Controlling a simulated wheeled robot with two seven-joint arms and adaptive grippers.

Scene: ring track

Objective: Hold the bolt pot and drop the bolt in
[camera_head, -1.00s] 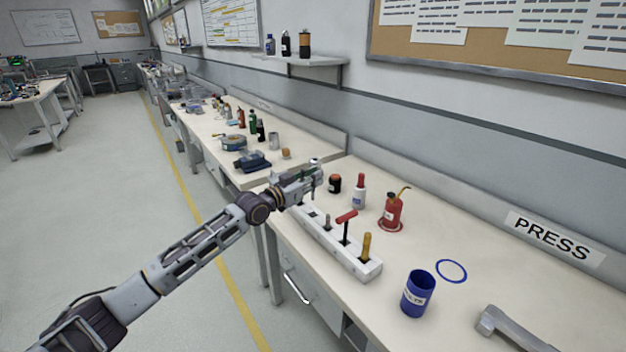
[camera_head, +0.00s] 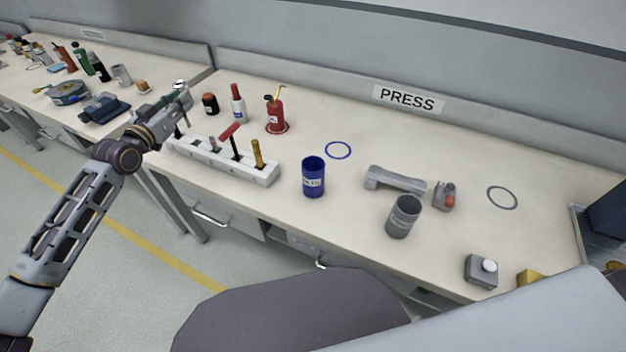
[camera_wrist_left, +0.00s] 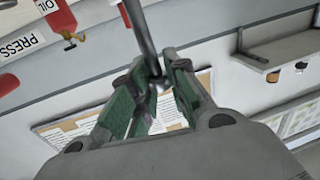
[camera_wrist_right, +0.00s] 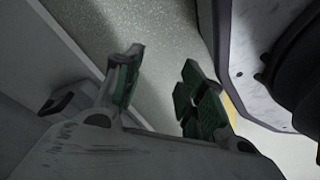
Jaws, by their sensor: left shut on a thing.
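A blue labelled pot (camera_head: 313,180) and a grey labelled pot (camera_head: 402,219) stand upright on the bench; their labels are too small to read surely. My left gripper (camera_head: 181,98) is at the far left end of the white tool rack (camera_head: 222,168). It is shut on a thin metal rod (camera_wrist_left: 144,35), which passes between the green pads in the left wrist view; what tool it is I cannot tell. My right gripper (camera_wrist_right: 158,95) is open and empty, with floor beyond it. I cannot make out a loose bolt.
The rack holds several upright tools. Behind it stand a dark jar (camera_head: 210,104), a white red-capped bottle (camera_head: 237,104) and a red oil can (camera_head: 275,115). A grey handle-like block (camera_head: 397,179) lies near the grey pot. The bench inside the blue ring (camera_head: 338,150) is clear.

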